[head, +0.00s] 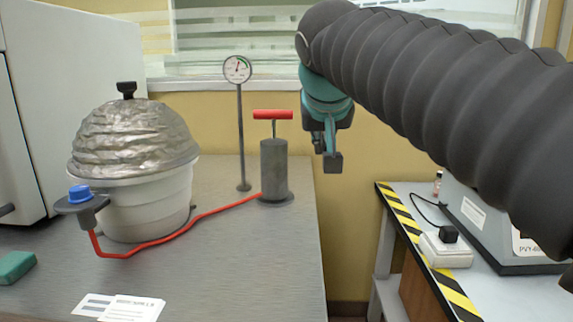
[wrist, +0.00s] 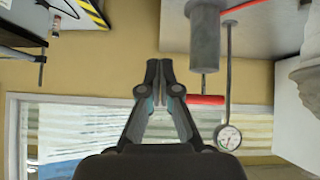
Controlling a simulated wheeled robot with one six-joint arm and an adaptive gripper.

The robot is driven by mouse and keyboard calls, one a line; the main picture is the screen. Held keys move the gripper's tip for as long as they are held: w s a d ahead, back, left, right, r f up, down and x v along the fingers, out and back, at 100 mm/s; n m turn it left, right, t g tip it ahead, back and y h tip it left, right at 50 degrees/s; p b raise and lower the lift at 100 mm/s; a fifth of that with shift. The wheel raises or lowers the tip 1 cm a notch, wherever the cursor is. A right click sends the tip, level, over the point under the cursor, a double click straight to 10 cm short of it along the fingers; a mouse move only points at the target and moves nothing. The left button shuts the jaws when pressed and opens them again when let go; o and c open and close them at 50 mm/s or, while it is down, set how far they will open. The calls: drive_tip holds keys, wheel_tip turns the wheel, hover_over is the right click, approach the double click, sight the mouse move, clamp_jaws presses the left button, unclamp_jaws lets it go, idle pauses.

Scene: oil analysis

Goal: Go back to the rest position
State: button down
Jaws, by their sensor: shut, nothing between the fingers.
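My gripper (head: 329,162) hangs in the air at the right of the grey hand pump, over the gap between the two tables in the head view. It is shut and empty. In the wrist view my gripper (wrist: 160,65) has its fingertips together, with nothing between them. The pump (head: 274,170) has a red handle (head: 272,114) and stands on the left table. The pump also shows in the wrist view (wrist: 205,40), right of the fingers, and they look apart from it. My dark ribbed arm crosses the upper right of the head view.
A foil-covered white vessel (head: 132,150) stands on the grey table (head: 230,270), joined to the pump by a red hose (head: 170,238). A gauge (head: 237,69) stands on a thin pole. A second table (head: 500,298) with striped edging holds a grey device (head: 480,215).

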drive_tip(key=s+d+f+g, duration=0.1)
drive_tip(key=s+d+f, duration=0.2)
drive_tip(key=s+f, duration=0.4)
drive_tip(key=s+d+f+g, duration=0.1)
drive_tip(key=s+d+f, duration=0.2)
drive_tip(key=s+f, duration=0.4)
drive_tip(key=s+d+f+g, duration=0.1)
drive_tip(key=s+d+f, duration=0.3)
drive_tip(key=f, duration=1.1)
drive_tip(key=s, duration=0.3)
drive_tip(key=shift+s+f+y, duration=0.15)
drive_tip(key=shift+f+y, duration=0.15)
drive_tip(key=shift+s+d, duration=0.1)
